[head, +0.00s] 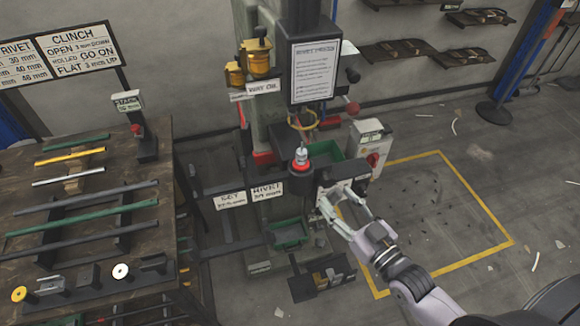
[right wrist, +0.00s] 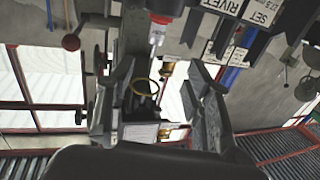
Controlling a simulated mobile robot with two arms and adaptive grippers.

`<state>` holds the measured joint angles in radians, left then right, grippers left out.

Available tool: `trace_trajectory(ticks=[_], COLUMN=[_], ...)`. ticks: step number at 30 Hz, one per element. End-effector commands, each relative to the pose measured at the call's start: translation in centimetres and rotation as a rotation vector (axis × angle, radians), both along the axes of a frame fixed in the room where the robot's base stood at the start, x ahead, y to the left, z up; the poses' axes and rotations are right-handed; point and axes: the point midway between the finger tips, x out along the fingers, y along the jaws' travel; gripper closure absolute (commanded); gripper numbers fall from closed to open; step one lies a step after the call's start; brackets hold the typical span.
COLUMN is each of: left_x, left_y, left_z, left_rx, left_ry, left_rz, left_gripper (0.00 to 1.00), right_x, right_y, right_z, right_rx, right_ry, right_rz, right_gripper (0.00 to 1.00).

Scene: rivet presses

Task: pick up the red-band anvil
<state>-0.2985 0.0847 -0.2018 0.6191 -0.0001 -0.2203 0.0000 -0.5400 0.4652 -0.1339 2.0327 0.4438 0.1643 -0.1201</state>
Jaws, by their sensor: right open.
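The red-band anvil (head: 301,160) is a short silver pin with a red band at its foot. It stands upright on the dark end of the rivet press's lower arm (head: 300,184). In the right wrist view the anvil (right wrist: 159,22) shows at the top, red band uppermost and silver tip pointing down the picture, beyond the finger gap. My right gripper (head: 331,198) is open and empty, to the right of and nearer than the anvil in the head view. Its fingers (right wrist: 160,85) are spread wide in the wrist view, with no contact on the anvil visible. My left gripper is out of view.
The press column with a sheet (head: 315,72) rises behind the anvil. A yellow ring (head: 303,121) hangs just above it. A green bin (head: 289,233) sits below, and a grey box with a red knob (head: 368,142) stands right. A rod rack (head: 88,215) fills the left.

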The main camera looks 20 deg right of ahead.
Motion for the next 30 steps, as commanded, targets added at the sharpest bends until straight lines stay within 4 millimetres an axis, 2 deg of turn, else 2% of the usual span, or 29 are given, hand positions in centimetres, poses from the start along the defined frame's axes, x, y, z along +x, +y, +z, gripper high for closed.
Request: trace_trajectory(ticks=[8,15,25,30], left_x=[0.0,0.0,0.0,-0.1], left_y=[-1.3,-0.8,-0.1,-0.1], left_z=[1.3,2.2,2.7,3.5], left_rx=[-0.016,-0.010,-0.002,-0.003], left_ry=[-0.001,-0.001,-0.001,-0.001], left_rz=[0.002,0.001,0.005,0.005], left_gripper=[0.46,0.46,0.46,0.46], right_x=[5.1,9.5,12.0,14.4], right_y=[1.5,2.9,3.6,4.2], right_z=[0.3,0.2,0.0,-0.2], right_rx=[0.002,0.000,0.001,-0.001], right_ry=[-0.003,0.000,0.001,0.001], right_rz=[-0.002,-0.001,-0.001,-0.001], right_gripper=[0.53,0.53,0.53,0.53])
